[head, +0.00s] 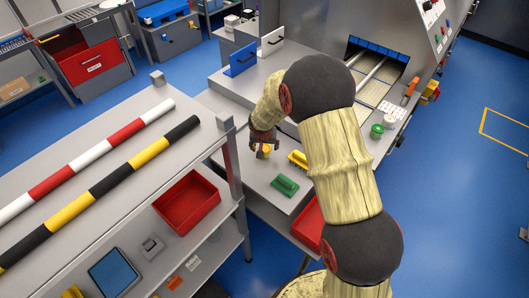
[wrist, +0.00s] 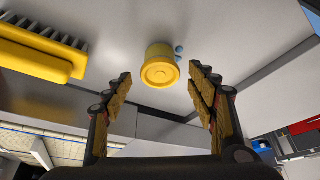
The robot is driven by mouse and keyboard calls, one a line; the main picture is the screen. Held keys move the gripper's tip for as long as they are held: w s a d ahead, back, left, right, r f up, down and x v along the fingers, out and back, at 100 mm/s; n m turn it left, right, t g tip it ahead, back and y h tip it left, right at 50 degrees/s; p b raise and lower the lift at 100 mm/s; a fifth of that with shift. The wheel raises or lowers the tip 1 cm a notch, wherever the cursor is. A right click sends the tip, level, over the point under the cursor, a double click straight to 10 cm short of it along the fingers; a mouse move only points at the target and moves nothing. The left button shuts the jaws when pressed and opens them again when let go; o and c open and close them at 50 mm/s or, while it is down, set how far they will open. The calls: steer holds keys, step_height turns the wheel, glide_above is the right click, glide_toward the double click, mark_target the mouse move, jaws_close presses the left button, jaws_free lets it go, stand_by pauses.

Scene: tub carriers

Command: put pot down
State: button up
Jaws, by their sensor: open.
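A small yellow pot (wrist: 160,68) stands on a grey metal surface in the wrist view. My gripper (wrist: 160,90) is open, with its two fingers apart on either side of the pot's near end. I see no finger touching the pot. In the head view the pot (head: 266,149) is a small yellow spot right at my gripper (head: 262,142), partly hidden by the fingers.
A yellow brush (head: 298,159) and a green brush (head: 285,186) lie on the grey worktop (head: 255,185) to the right of the pot. A red tray (head: 187,203) sits on a shelf at left. A rack with striped poles (head: 85,180) stands left.

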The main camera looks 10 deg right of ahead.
steer(key=shift+x, duration=1.45)
steer(key=c, duration=0.3)
steer(key=c, duration=1)
steer(key=shift+r, duration=0.15)
